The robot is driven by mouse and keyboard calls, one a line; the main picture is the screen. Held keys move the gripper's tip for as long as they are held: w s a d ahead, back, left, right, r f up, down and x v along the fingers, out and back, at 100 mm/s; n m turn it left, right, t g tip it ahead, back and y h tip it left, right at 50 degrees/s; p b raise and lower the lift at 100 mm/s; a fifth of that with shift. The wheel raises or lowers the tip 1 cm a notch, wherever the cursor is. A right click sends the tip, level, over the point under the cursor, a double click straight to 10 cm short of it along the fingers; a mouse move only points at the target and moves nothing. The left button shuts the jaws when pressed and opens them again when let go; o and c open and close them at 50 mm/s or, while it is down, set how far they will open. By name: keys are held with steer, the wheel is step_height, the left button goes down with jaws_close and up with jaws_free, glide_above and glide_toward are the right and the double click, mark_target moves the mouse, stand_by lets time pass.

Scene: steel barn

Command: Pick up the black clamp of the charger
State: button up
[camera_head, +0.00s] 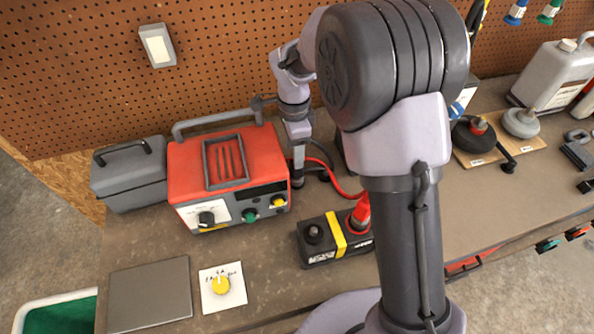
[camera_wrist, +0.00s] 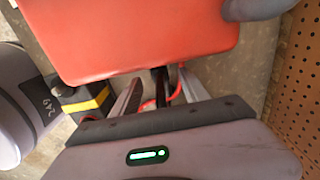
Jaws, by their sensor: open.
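The red charger (camera_head: 262,152) stands on the workbench against the pegboard. My gripper (camera_head: 297,181) points down just right of the charger, low over the bench. In the wrist view my gripper (camera_wrist: 160,77) is open, with a finger on each side of a narrow black piece (camera_wrist: 160,83). This piece looks like the black clamp or its lead, but the charger's edge hides part of it. I cannot tell whether the fingers touch it. The red clamp (camera_head: 362,210) sits on the right end of the black battery with a yellow band (camera_head: 322,254).
A red cable (camera_head: 343,187) runs from near my gripper to the red clamp. A grey case (camera_head: 130,185) stands left of the charger. A flat grey plate (camera_head: 150,292) and a card with a yellow knob (camera_head: 238,297) lie in front.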

mark_target(297, 172)
steer(key=f, duration=0.2)
steer(key=f+b, duration=0.1)
steer(key=f, duration=0.1)
steer(key=f+b, duration=0.1)
steer(key=f, duration=0.1)
steer(key=shift+d+f, duration=0.3)
steer(key=shift+r, duration=0.1)
steer(key=shift+c, duration=0.6)
jaws_close()
